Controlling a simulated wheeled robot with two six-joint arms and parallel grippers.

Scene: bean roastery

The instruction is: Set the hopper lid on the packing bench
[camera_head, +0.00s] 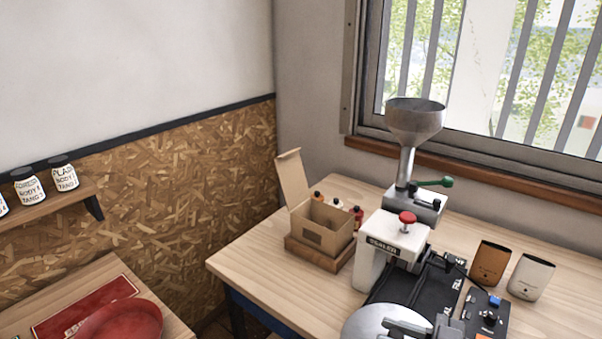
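The hopper lid appears to be the round silver disc (366,320) at the bottom edge of the head view, partly cut off. My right gripper (408,328), dark grey, overlaps its right side and appears shut on it. The grip itself is partly out of frame. The disc shows in front of the packing bench (270,285), a pale wooden top; I cannot tell the gap between them. My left gripper is not in view.
An open cardboard box (322,228), a white sealer (390,250) with a red knob, and a metal funnel machine (415,120) stand on the bench. Brown (488,264) and white (530,277) pouches stand right. The front left bench corner is clear. A red dish (120,322) lies lower left.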

